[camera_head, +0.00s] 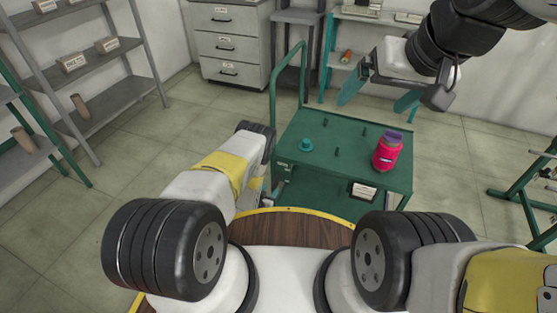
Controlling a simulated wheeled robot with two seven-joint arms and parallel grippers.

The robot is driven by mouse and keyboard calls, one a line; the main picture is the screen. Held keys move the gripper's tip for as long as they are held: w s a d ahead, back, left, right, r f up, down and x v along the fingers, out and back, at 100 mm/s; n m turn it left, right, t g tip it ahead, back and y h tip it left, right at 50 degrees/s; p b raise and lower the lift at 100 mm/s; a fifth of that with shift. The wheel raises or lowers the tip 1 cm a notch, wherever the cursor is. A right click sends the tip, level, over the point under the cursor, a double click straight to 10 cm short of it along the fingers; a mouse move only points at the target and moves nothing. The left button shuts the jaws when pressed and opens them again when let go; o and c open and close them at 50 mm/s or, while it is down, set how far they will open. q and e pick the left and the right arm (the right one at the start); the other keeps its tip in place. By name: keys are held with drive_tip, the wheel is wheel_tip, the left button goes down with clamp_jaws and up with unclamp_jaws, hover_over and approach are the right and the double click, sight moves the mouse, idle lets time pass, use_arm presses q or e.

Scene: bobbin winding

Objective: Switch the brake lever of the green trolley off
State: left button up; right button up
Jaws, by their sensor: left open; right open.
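The green trolley (318,137) stands ahead of me, its push handle (303,75) rising at the left end. I cannot make out its brake lever; my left arm covers part of the trolley's near left side. My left gripper (271,197) is low beside that side, mostly hidden behind my arm, with only a small part showing. My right gripper (378,96) is above the far right part of the trolley, with its teal fingers spread and nothing between them.
A pink bobbin (387,153) with a purple top and a small teal spool (306,145) stand on the trolley top, among short pegs. A grey drawer cabinet (229,43) stands behind. Shelves (90,85) line the left wall. A green frame (525,185) stands right.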

sight(275, 184)
use_arm(q)
drive_tip(key=x, duration=0.7)
drive_tip(key=shift+w+d+f, duration=0.1)
drive_tip(key=shift+w, duration=0.15)
drive_tip(key=shift+c, duration=0.4)
clamp_jaws()
idle(0.8)
